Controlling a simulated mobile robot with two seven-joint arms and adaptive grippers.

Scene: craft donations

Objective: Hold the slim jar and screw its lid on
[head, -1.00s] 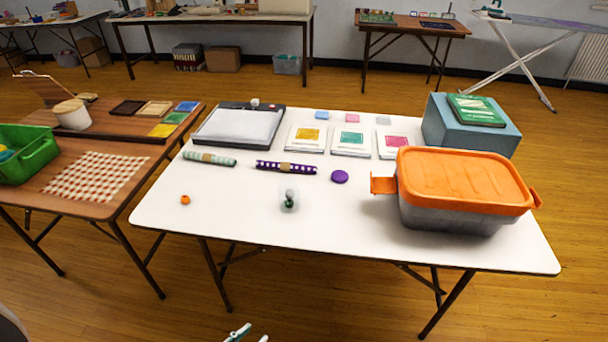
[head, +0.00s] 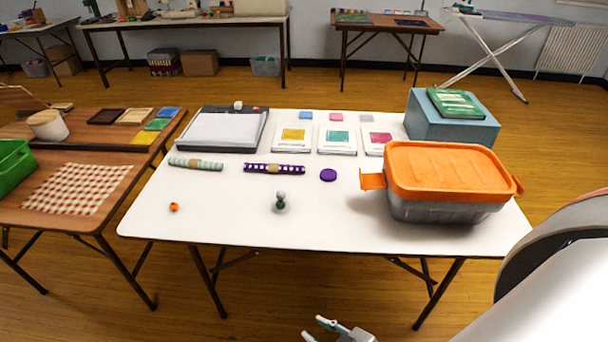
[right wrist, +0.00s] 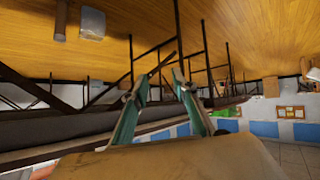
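A small clear jar (head: 280,208) stands upright near the middle of the white table's front half. Something dark green and pale shows in and above it, too small to make out. A flat purple disc (head: 328,175), perhaps the lid, lies on the table behind and to the right of the jar. My right gripper (head: 313,328) is low, in front of the table's front edge and apart from the jar. Its two green fingers (right wrist: 160,76) are spread with nothing between them in the right wrist view. My left gripper is out of view.
On the white table (head: 230,218), an orange-lidded bin (head: 450,172) stands right and a blue box (head: 452,128) behind it. Two patterned rolls (head: 274,169) lie behind the jar. A small orange item (head: 174,207) lies left. The table around the jar is clear.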

